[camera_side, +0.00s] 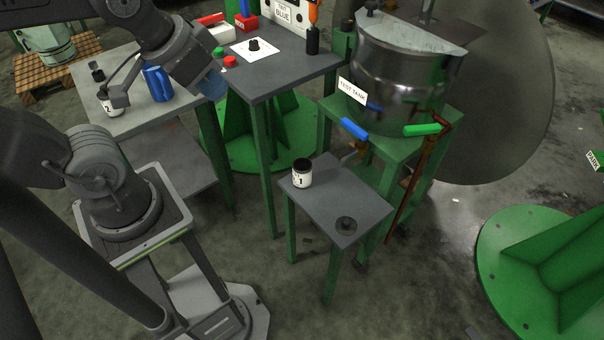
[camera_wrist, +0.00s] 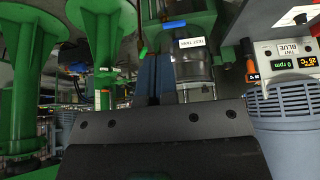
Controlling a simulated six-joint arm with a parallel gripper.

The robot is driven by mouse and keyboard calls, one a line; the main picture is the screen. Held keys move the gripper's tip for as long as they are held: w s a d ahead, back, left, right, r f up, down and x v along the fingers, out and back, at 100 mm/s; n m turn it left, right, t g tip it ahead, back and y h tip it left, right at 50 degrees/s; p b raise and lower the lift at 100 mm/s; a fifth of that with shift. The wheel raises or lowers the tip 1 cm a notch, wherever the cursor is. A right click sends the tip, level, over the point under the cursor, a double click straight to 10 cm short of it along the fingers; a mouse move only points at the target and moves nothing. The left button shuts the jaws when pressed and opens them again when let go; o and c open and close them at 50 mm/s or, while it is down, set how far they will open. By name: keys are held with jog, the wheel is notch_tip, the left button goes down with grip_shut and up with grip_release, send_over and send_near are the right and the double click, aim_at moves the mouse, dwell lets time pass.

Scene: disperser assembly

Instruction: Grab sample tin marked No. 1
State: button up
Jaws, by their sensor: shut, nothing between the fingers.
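The sample tin marked 1 (camera_side: 302,177) is white with a dark top. It stands upright on the small grey table (camera_side: 325,204) in the middle of the side view. I cannot make it out in the wrist view. My gripper (camera_wrist: 151,62) shows in the wrist view with its two dark blue fingers together and nothing held. In the side view my arm is high at the upper left, well away from the tin, and the fingers are not clear there. A second tin marked 2 (camera_side: 107,107) stands on the left table, partly covered by a grey part.
A dark round piece (camera_side: 346,224) lies on the small table near tin 1. The metal test tank (camera_side: 400,70) stands behind it, with blue (camera_side: 354,129) and green (camera_side: 422,130) handles sticking out. A blue jug (camera_side: 157,83) stands near tin 2. A ribbed blue-grey cylinder (camera_wrist: 292,125) fills the wrist view's right.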

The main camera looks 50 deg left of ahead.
jog(key=o, duration=1.7)
jog(key=shift+c, duration=0.2)
jog(key=n+g+y, duration=0.1)
jog(key=n+y, duration=0.1)
jog(key=n, duration=0.2)
send_over(303, 168)
jog(key=s+d, duration=0.3)
jog(key=s, duration=0.1)
notch_tip(303, 168, down, 41)
jog(key=shift+w+x, duration=0.2)
jog(key=shift+x, duration=2.75)
